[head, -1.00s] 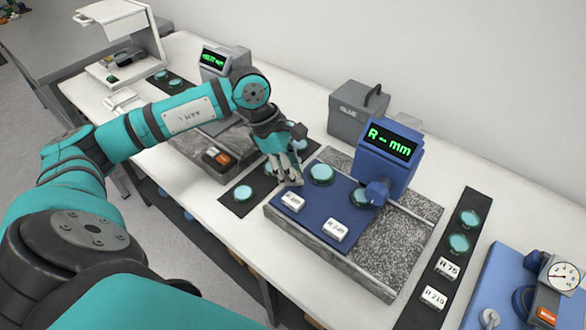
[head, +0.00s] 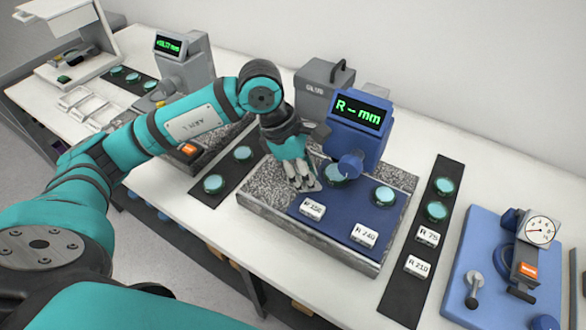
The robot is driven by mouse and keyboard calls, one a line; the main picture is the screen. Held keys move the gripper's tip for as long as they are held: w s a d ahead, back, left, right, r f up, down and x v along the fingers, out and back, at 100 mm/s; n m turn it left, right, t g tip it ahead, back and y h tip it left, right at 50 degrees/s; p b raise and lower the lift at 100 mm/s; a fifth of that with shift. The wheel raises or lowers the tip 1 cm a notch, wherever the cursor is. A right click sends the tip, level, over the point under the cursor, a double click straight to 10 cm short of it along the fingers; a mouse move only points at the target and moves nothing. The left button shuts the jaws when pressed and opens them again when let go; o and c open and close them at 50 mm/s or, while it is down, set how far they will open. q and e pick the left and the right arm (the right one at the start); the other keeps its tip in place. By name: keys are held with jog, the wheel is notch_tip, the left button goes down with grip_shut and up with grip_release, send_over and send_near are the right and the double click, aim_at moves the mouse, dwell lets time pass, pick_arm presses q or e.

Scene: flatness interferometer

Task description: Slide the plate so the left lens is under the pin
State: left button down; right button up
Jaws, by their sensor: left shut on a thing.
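The blue plate (head: 335,222) lies on the speckled stone base (head: 268,182). It carries two round teal lenses and two white labels. The left lens (head: 333,175) is at the blue instrument's rounded probe head (head: 350,164), which partly covers it. The pin tip is hidden, so exact centring cannot be told. The right lens (head: 384,196) is clear of the head, to its right. My left gripper (head: 306,187) is shut at the plate's left edge, on the plate; the exact contact is hidden by the fingers. My right gripper is not in view.
The instrument (head: 357,130) shows "R – mm". A grey case (head: 322,90) stands behind. Dark strips with spare lenses lie left (head: 222,172) and right (head: 425,235) of the base. A blue dial-gauge stand (head: 500,265) is at far right. Bare stone shows left of the plate.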

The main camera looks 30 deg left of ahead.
pick_arm(q)
jog(key=shift+d, duration=0.1)
jog(key=c, duration=1.2)
grip_release()
jog(key=shift+d, duration=0.15)
jog(key=shift+o, duration=0.2)
jog(key=v, duration=1.2)
jog(key=shift+r, duration=0.1)
